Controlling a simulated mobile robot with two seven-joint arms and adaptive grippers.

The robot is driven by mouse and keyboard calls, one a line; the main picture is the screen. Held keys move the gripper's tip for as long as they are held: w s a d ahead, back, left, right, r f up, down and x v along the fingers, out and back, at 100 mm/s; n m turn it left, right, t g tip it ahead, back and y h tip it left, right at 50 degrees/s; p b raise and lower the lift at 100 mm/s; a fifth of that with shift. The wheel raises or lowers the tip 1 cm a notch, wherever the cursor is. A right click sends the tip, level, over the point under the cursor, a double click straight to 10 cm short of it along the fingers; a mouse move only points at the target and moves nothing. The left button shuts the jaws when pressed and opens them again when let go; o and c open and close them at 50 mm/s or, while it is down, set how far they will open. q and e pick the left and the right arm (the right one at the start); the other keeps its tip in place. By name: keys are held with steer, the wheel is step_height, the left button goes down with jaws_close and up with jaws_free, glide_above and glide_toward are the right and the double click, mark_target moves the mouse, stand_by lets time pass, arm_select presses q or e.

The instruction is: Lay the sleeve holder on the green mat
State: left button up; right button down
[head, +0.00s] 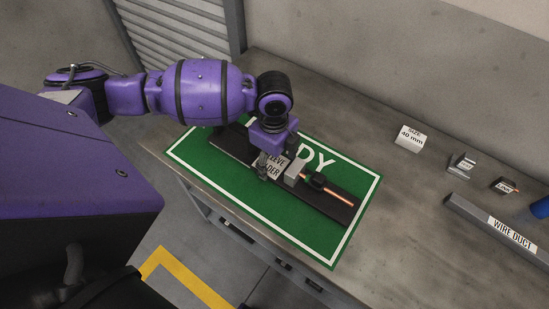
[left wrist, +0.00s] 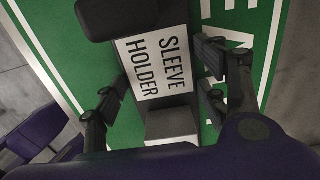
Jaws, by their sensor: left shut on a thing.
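The sleeve holder (head: 330,205) is a long dark board with a white label, a grey block and a copper-coloured rod. The gripper and holder cover part of the mat's lettering. My right gripper is not in view.
A white "size 40 mm" block (head: 410,137), small labelled blocks (head: 462,164) (head: 505,186) and a grey wire duct (head: 495,225) sit on the right of the grey bench (head: 395,185). The bench between the mat and these is clear. A wall runs behind.

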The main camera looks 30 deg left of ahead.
arm_select(q)
steer(key=shift+w, duration=0.1)
steer(key=o, duration=2.1)
step_height(320, 180, up, 12)
steer(key=shift+r+p, duration=0.1)
steer(key=shift+p, duration=0.4)
